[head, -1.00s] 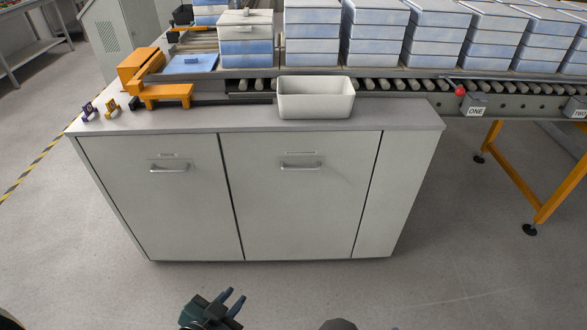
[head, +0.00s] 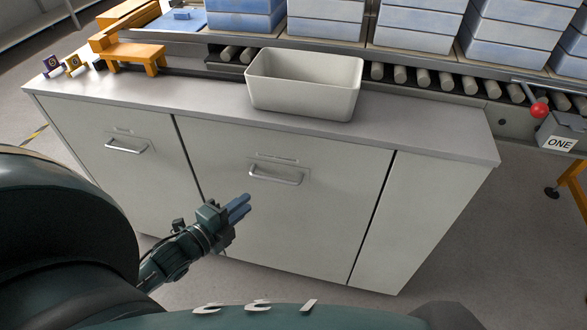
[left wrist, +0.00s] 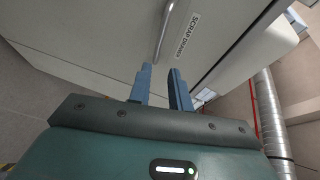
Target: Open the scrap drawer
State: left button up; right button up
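The scrap drawer (head: 300,225) is the wide grey middle front of the cabinet and sits flush, closed. Its bar handle (head: 275,175) is near its top, below a small label too small to read in the head view. My left gripper (head: 238,208) is below and left of that handle, in front of the drawer. In the left wrist view the gripper (left wrist: 160,85) has its two blue fingers apart with nothing between them. The handle (left wrist: 164,35) shows beyond the fingertips, beside a label reading SCRAP DRAWER (left wrist: 187,35). My right gripper is not in view.
A second front with a handle (head: 127,147) is to the left. A white bin (head: 305,85) stands on the cabinet top (head: 420,135). Behind it runs a roller conveyor with stacked blue-white boxes (head: 415,25). A red knob (head: 539,110) is at the right.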

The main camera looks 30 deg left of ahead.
aim_at(277, 179)
pick_arm(q)
jog(key=b+x, duration=0.1)
jog(key=x, duration=1.2)
jog(key=shift+f, duration=0.15)
grip_shut()
